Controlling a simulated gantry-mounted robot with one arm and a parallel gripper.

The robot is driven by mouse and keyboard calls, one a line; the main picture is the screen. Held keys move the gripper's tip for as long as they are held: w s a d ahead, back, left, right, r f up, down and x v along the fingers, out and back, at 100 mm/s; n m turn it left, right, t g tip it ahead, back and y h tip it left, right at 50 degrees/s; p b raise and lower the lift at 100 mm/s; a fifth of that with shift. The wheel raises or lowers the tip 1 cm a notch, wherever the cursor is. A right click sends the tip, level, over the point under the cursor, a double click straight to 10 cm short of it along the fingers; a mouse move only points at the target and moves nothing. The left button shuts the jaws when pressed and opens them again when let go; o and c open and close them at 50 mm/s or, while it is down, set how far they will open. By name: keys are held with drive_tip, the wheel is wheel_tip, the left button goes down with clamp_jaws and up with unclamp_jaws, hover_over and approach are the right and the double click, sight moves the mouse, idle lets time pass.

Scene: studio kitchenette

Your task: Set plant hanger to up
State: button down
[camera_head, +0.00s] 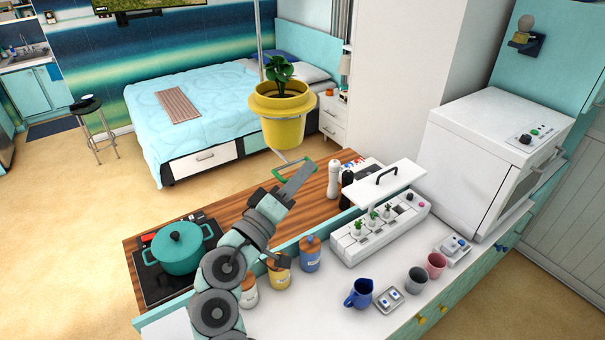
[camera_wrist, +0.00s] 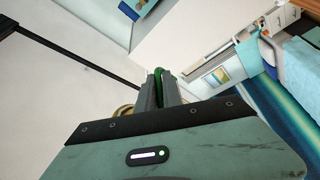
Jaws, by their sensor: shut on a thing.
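The plant hanger is a yellow pot (camera_head: 283,125) with a leafy green plant (camera_head: 279,72), hanging on a thin pole (camera_head: 259,30) in the head view. A green handle (camera_head: 281,176) sits below the pot, over the wooden counter. My gripper (camera_head: 303,174) reaches up to this handle from below and is shut on it. In the wrist view, my gripper's fingers (camera_wrist: 159,88) are close together with a bit of the green handle (camera_wrist: 158,71) at their tips. The fingers hide part of the handle.
A teal pot (camera_head: 180,247) stands on the cooktop left of my arm. Jars, including a blue one (camera_head: 310,257), stand close to my arm's right. White and black shakers (camera_head: 334,180) and a white planter box (camera_head: 375,235) stand farther right. The bed (camera_head: 200,95) is behind.

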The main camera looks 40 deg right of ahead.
drive_tip(key=shift+r, duration=0.15)
idle(0.6)
wheel_tip(320, 180, up, 4)
drive_tip(key=shift+r+p, duration=0.2)
drive_tip(key=shift+p, duration=0.25)
drive_tip(key=shift+f, duration=0.1)
drive_tip(key=c, duration=1.5)
unclamp_jaws()
drive_tip(key=shift+f, duration=0.1)
drive_tip(key=b+v, duration=0.3)
drive_tip(key=v, duration=0.7)
drive_tip(key=shift+a+f, duration=0.1)
drive_tip(key=shift+a, duration=0.3)
